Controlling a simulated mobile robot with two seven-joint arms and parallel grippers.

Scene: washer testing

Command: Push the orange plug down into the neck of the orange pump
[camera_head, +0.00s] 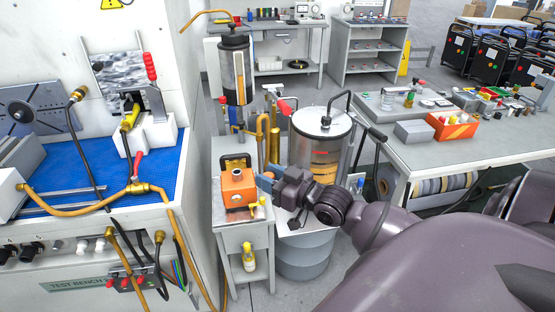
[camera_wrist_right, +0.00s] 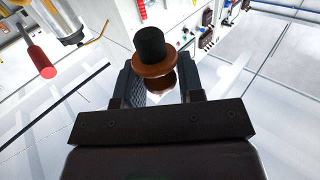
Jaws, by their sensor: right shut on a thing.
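The orange pump (camera_head: 238,188) is a boxy unit with a black carrying handle, standing on top of a small grey cart. My right gripper (camera_head: 266,186) is at the pump's right side, coming in from the right. In the right wrist view, its fingers (camera_wrist_right: 158,90) are shut on the orange plug (camera_wrist_right: 154,69), which has a black cylindrical top and a round orange-brown flange. The plug sticks out past the fingertips. My left gripper is not in view.
The grey cart (camera_head: 243,223) also carries small yellow-topped items beside the pump. A glass-walled tank (camera_head: 318,145) stands behind my right gripper. The test bench with a blue mat (camera_head: 85,170) is to the left. A grey worktable (camera_head: 445,150) stands at the right.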

